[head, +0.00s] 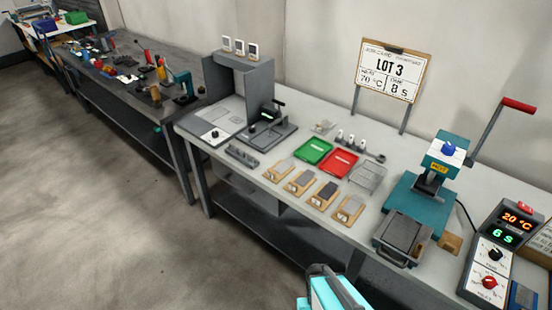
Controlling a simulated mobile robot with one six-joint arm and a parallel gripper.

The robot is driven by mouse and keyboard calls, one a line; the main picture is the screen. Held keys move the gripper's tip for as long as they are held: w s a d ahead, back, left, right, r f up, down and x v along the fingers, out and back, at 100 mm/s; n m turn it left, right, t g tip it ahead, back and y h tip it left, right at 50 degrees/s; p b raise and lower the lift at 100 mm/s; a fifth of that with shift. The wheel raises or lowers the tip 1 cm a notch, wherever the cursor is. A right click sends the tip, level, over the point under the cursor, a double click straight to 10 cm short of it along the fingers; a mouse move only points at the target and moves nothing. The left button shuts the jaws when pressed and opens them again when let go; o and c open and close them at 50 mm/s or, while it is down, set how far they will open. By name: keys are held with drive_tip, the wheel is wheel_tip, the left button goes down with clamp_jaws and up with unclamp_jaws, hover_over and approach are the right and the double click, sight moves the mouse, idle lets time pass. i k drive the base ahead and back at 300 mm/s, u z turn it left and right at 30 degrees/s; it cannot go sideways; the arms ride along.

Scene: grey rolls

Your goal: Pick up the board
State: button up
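Several small wooden boards lie in a slanting row along the front of the pale bench: the leftmost (277,171), the second (300,183), the third (324,195) and the rightmost (348,209). Grey or dark pieces sit on at least some of them. A brown clipboard with a "LOT 3" sheet (395,72) stands upright on posts at the back; I cannot tell which one the task's board is. My gripper (322,271) shows partly at the bottom edge, in front of the bench and apart from the boards. Its fingers are not clear.
A green tray (313,151), a red tray (339,163) and a wire basket (368,176) lie behind the boards. A teal press (440,160) and a control box (497,248) stand at right. A grey fixture (238,85) stands at left. The floor at left is clear.

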sight(281, 170)
drive_tip(key=i, duration=0.45)
drive_tip(key=z, duration=0.5)
drive_tip(key=k, duration=0.2)
drive_tip(key=u, duration=3)
drive_tip(key=i, duration=0.6)
drive_tip(key=u, duration=0.1)
